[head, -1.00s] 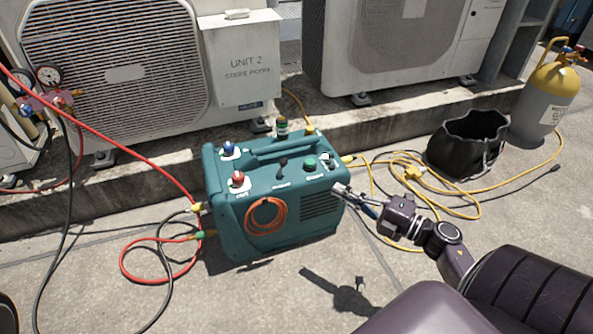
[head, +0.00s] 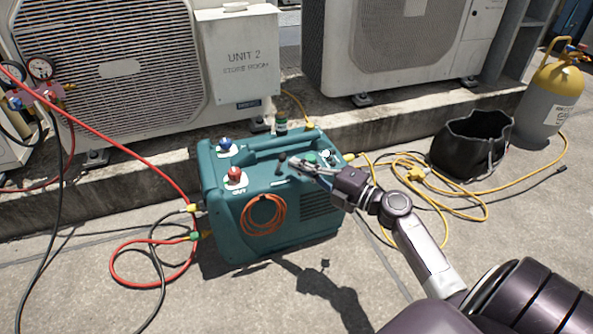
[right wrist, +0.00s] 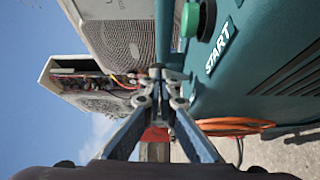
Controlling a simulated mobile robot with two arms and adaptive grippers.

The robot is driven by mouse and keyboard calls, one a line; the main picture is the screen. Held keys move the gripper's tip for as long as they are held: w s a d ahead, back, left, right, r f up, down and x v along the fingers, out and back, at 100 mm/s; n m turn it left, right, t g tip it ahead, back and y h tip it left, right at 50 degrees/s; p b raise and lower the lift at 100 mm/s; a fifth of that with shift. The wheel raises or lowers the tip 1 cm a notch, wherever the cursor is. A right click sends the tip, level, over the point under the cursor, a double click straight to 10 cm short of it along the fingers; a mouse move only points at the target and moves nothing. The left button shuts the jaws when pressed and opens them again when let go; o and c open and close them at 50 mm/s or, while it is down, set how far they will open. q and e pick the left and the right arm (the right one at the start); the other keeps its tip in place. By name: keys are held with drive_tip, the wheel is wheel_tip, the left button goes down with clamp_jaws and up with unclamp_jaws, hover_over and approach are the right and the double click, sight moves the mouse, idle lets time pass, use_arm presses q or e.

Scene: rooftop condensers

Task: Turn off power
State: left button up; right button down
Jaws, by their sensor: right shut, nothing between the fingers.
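The teal machine (head: 225,205) stands on the concrete, with a black lever switch (head: 281,160), a blue knob (head: 226,145) and a red knob (head: 235,174) on top. A green button (head: 310,158) sits right of the lever; it also shows beside a START label (right wrist: 217,48) in the right wrist view. My right gripper (head: 295,163) is shut and empty over the top panel, its tips just right of the black lever. Whether they touch it, I cannot tell. In the right wrist view the closed fingertips (right wrist: 160,88) point at a small dark part. My left gripper is not in view.
Red and black hoses (head: 120,262) lie left of the machine, leading to gauges (head: 40,68). Yellow hose (head: 480,205) coils on the right. A black bag (head: 465,160) and a grey-yellow cylinder (head: 541,115) stand further right. Condenser units (head: 375,60) line the back.

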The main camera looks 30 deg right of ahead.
drive_tip(key=shift+w+a, duration=0.15)
drive_tip(key=shift+w, duration=0.25)
drive_tip(key=shift+r, duration=0.1)
